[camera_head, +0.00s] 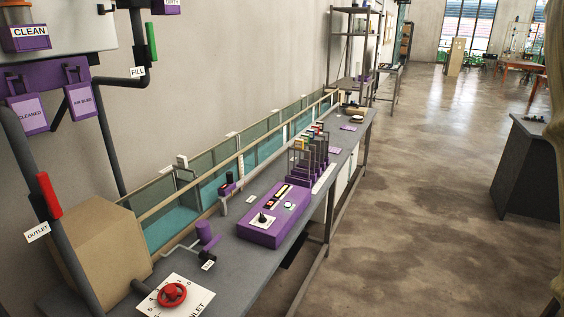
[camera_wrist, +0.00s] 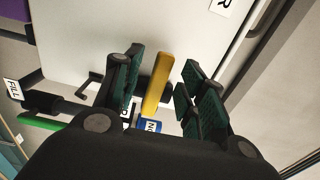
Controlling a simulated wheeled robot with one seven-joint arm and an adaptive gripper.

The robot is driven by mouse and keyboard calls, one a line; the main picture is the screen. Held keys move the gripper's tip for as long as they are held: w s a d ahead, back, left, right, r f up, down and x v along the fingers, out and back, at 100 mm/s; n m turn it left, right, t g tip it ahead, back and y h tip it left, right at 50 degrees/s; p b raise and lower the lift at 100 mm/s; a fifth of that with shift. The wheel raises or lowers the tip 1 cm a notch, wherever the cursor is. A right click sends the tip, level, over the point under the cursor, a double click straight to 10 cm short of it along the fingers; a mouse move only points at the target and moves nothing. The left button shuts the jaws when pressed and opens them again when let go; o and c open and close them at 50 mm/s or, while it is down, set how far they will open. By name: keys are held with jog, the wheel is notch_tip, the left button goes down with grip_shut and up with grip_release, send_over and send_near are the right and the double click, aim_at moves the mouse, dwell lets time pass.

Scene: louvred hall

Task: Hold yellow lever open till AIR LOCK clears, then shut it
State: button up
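The yellow lever (camera_wrist: 157,84) shows in the wrist view, in front of a pale panel. My gripper (camera_wrist: 160,88) is open, with one dark green-padded finger on each side of the lever. Narrow gaps show between the lever and the pads, so the fingers do not appear to be closed on it. Neither the lever nor my gripper shows in the head view. No AIR LOCK sign is readable; a sign in the wrist view is cut off at the letter R (camera_wrist: 222,4). A purple AIR BLED plate (camera_head: 79,101) hangs at the left in the head view.
A green FILL lever (camera_head: 151,41) and a red OUTLET lever (camera_head: 49,196) sit on dark pipes at the left. A red handwheel (camera_head: 172,295) and a purple control box (camera_head: 275,215) are on the long bench.

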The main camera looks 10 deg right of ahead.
jog(key=shift+s, duration=0.1)
jog(key=b+v, duration=0.1)
jog(key=v, duration=0.6)
dwell(0.4)
jog(key=v, duration=1.2)
jog(key=shift+f, duration=0.15)
dwell(0.5)
